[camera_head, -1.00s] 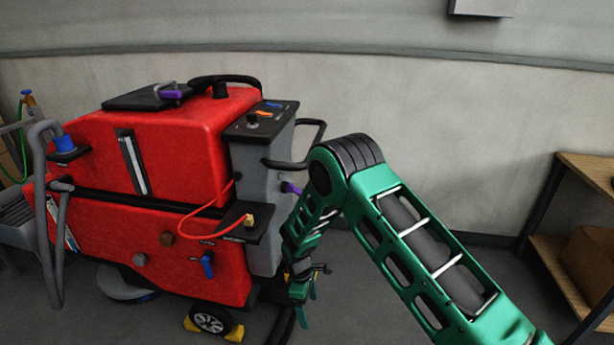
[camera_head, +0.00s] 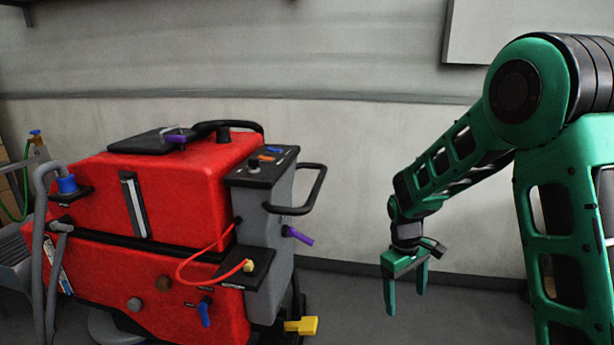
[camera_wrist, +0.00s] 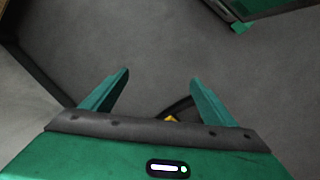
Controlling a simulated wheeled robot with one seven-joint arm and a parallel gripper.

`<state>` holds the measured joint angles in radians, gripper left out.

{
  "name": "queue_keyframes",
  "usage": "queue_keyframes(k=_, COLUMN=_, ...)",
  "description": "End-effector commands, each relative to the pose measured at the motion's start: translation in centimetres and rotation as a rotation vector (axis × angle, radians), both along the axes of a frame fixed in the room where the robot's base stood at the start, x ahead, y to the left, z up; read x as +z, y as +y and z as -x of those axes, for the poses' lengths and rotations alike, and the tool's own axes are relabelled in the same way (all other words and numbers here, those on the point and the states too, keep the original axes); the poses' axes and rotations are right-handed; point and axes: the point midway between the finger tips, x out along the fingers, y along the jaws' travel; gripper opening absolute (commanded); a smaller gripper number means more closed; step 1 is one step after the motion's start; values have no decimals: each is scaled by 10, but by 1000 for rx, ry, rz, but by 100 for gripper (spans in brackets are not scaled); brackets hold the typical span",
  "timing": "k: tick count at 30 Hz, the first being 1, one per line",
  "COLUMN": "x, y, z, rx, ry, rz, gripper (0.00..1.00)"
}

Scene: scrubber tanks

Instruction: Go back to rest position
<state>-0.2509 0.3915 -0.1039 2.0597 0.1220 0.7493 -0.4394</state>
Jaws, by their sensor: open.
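My gripper (camera_head: 406,283) hangs at the end of my green arm, to the right of the red scrubber machine (camera_head: 160,215) and apart from it. Its two fingers point down and are open, with nothing between them. In the wrist view my gripper (camera_wrist: 160,85) also shows spread fingers over bare grey floor. A small yellow piece (camera_wrist: 171,118) and part of a dark curved thing show low between the fingers in that view.
The scrubber's black handle (camera_head: 312,190) and purple lever (camera_head: 298,236) stick out toward my arm. A yellow wheel chock (camera_head: 302,326) lies at its lower right. A pale wall (camera_head: 380,150) stands behind. Open floor lies under my gripper.

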Motion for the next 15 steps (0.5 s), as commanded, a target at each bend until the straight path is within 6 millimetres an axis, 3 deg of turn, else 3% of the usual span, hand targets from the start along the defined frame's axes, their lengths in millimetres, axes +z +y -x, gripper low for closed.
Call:
queue_keyframes(k=1, x=17, y=-18, z=11, rx=-57, ry=-12, rz=-2, gripper=80)
queue_keyframes(k=6, x=61, y=-65, z=56, rx=-240, ry=-35, rz=-6, gripper=80)
queue_keyframes(k=15, x=116, y=-125, z=153, rx=-561, ry=-70, rz=-29, gripper=80)
